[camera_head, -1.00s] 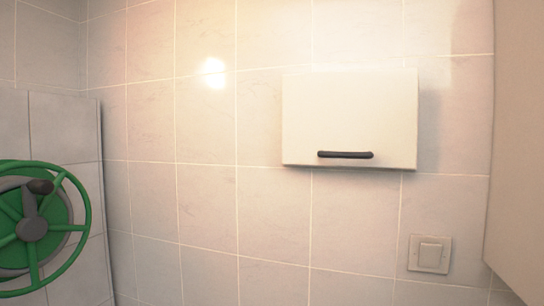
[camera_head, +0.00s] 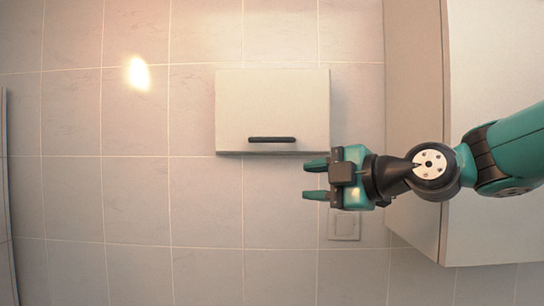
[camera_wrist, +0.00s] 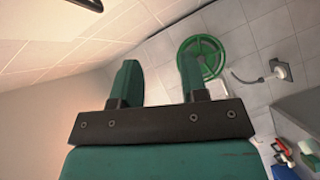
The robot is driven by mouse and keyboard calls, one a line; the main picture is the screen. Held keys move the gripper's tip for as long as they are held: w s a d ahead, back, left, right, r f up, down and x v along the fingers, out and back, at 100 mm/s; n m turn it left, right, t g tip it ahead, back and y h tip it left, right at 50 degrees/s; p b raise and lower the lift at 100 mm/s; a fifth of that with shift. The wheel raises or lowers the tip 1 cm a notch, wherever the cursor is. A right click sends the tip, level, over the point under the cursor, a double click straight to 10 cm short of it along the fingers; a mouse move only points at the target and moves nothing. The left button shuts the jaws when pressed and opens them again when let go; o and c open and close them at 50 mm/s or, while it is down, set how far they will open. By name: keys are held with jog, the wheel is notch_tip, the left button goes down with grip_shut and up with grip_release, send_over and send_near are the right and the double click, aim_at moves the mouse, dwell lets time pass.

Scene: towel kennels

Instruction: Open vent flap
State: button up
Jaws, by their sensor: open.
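The vent flap (camera_head: 272,100) is a pale, closed panel on the tiled wall in the head view, with a dark horizontal handle (camera_head: 272,140) near its lower edge. My gripper (camera_head: 308,179) is open and empty, to the right of and below the handle in the picture, its green fingers pointing left. The fingers also show in the wrist view (camera_wrist: 158,85), apart with nothing between them. A dark bar at the top left of the wrist view (camera_wrist: 88,4) looks like the handle, partly cut off.
A wall switch (camera_head: 344,225) is below the flap, partly behind my gripper. A pale cabinet (camera_head: 415,100) stands at the right. The wrist view shows a green wheel (camera_wrist: 201,58), a wall socket with a cable (camera_wrist: 282,71) and several small items (camera_wrist: 290,155). Wall left of the flap is clear.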

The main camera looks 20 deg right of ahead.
aim_at(277, 140)
jog(key=w+d+r+n+t, duration=0.2)
jog(key=d+r+n+t, duration=0.2)
jog(key=d+r, duration=0.1)
jog(key=p+x, duration=0.2)
jog(key=x, duration=0.3)
jog(key=p+x, duration=0.3)
jog(key=x, duration=0.2)
jog(key=p+x, duration=0.3)
jog(key=x, duration=0.2)
jog(key=shift+w+d+r, duration=0.1)
jog(key=shift+w+r, duration=0.05)
jog(key=shift+w, duration=0.3)
jog(key=shift+w+a+h+p, duration=0.25)
jog(key=shift+w+h+p, duration=0.05)
jog(key=shift+w, duration=0.2)
grip_shut()
